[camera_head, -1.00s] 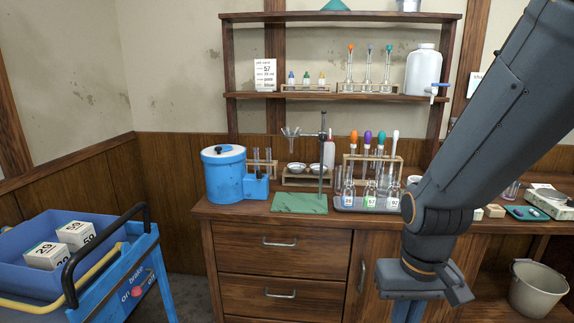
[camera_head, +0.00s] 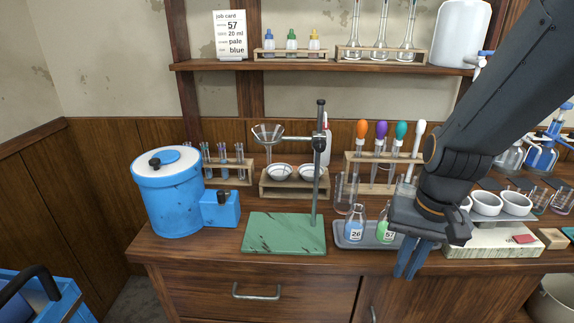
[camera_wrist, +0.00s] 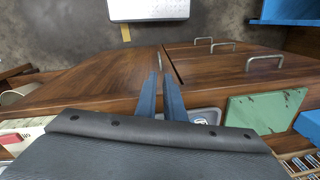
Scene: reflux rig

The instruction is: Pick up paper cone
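I cannot make out a paper cone for certain in either view. In the head view a clear glass funnel (camera_head: 268,134) sits at the arm of a dark clamp stand (camera_head: 319,165) with a green base (camera_head: 285,233). Two shallow white dishes rest in a wooden holder (camera_head: 292,187) behind the base. My gripper (camera_head: 408,276) hangs at the counter's front edge, right of the stand, pointing down and clear of everything. In the wrist view a narrow gap shows between the fingers (camera_wrist: 161,74), with nothing in it.
A blue lidded pot (camera_head: 168,198) stands left of the stand. A tray (camera_head: 350,241) with labelled flasks and a dropper rack (camera_head: 383,187) stand close to my gripper. White mortars (camera_head: 486,204) are to the right. The shelf (camera_head: 320,66) hangs above.

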